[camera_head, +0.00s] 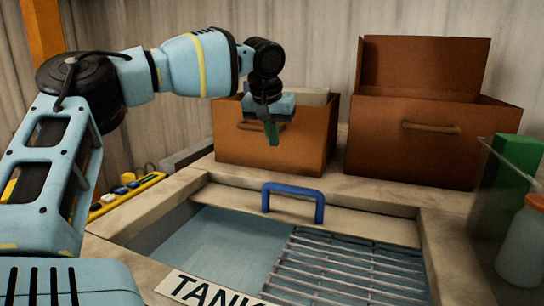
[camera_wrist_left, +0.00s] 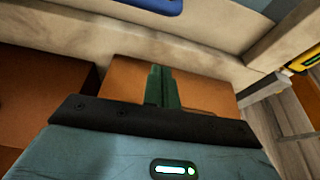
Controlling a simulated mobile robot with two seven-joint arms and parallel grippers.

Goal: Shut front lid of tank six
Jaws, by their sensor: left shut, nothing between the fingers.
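The tank (camera_head: 130,236) is open at the front, showing a pale blue inside and a metal grille (camera_head: 345,268). Its label (camera_head: 212,290) reads "TANK"; the number is cut off by the frame's bottom edge. A pale lid panel (camera_head: 350,222) with a blue handle (camera_head: 293,187) lies across the back of the opening. The blue handle also shows at the top edge of the left wrist view (camera_wrist_left: 155,5). My left gripper (camera_head: 271,133) is shut and empty, its green fingers pointing down, apart from the handle and in front of an orange-brown box. My right gripper is not in view.
An orange-brown box (camera_head: 235,150) and a larger box with a raised flap (camera_head: 420,150) stand behind the tank. A green block (camera_head: 515,165) and a bottle (camera_head: 522,245) stand at the right. A yellow strip with buttons (camera_head: 125,192) lies at the left.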

